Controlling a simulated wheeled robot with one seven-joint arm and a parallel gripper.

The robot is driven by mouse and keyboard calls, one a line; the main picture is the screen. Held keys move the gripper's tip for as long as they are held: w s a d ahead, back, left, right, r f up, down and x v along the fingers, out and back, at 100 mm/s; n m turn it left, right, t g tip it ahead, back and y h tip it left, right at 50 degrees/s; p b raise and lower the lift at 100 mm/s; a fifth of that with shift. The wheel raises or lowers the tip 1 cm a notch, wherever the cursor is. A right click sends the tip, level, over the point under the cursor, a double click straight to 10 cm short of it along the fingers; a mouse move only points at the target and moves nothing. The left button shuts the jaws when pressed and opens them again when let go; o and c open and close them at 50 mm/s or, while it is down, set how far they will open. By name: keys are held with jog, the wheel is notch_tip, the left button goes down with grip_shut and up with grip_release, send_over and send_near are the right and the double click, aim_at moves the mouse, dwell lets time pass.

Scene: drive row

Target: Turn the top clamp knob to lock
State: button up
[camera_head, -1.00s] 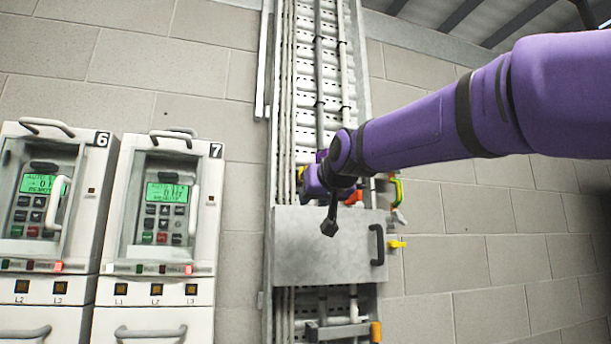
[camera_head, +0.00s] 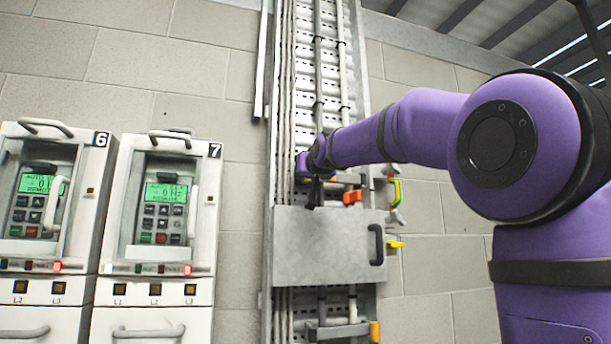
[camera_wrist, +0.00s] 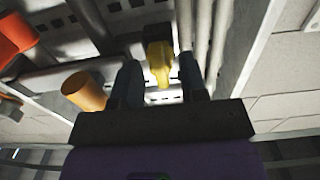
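My gripper (camera_wrist: 160,72) is open in the wrist view, its two dark fingers apart. A yellow knob-like piece (camera_wrist: 159,62) shows between the fingers, with gaps on both sides. An orange-yellow cylindrical knob (camera_wrist: 86,92) is just left of the left finger. I cannot tell for certain which is the top clamp knob. In the head view my gripper (camera_head: 313,190) is at the cable ladder (camera_head: 307,90), above the grey metal cover plate (camera_head: 320,250). The arm's end hides the yellow piece there.
An orange knob (camera_head: 375,332) is lower. Drive cabinet 7 (camera_head: 203,235) stands left.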

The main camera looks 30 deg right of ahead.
jog(key=shift+w+d, duration=0.2)
jog(key=shift+w, duration=0.4)
grip_shut()
jog(key=c, duration=0.7)
grip_release()
